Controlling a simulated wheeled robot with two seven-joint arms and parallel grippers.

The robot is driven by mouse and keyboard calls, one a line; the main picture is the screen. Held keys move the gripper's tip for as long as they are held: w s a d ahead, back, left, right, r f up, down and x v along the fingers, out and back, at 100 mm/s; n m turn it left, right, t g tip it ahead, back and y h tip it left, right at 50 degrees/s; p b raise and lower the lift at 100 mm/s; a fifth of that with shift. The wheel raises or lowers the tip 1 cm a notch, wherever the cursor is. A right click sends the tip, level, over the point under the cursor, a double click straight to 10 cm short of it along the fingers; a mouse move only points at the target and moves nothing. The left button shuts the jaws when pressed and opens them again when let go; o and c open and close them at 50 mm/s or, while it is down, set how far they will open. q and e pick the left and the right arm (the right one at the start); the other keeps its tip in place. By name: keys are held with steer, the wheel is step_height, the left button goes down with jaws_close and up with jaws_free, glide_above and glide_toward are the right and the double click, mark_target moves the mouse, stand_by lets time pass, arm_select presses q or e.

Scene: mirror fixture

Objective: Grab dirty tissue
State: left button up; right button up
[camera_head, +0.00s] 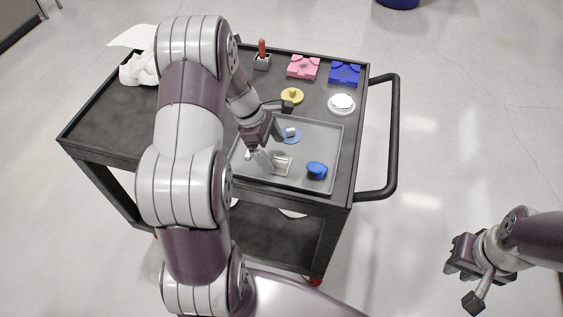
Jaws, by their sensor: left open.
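A crumpled white tissue (140,69) lies at the back left corner of the cart top, partly hidden behind my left arm. My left gripper (257,160) is open and points down over the grey tray, well to the right of and nearer than the tissue. A small metal-looking piece (281,164) lies in the tray close to its fingertips. I cannot tell whether they touch. My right gripper (468,277) is off to the right of the cart, above the floor. Its finger opening is not clear.
Pink (303,67) and blue (345,74) blocks, a yellow part (292,96) and a white round part (341,104) stand behind. The black handle (392,140) sticks out right.

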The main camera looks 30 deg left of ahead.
mark_target(278, 158)
arm_select(q)
steer(key=x, duration=0.3)
steer(key=shift+s, duration=0.1)
steer(key=shift+d+f, duration=0.1)
steer(key=shift+f, duration=0.3)
steer(key=c, duration=1.1)
steer(key=shift+r, duration=0.1)
steer(key=shift+c, duration=0.2)
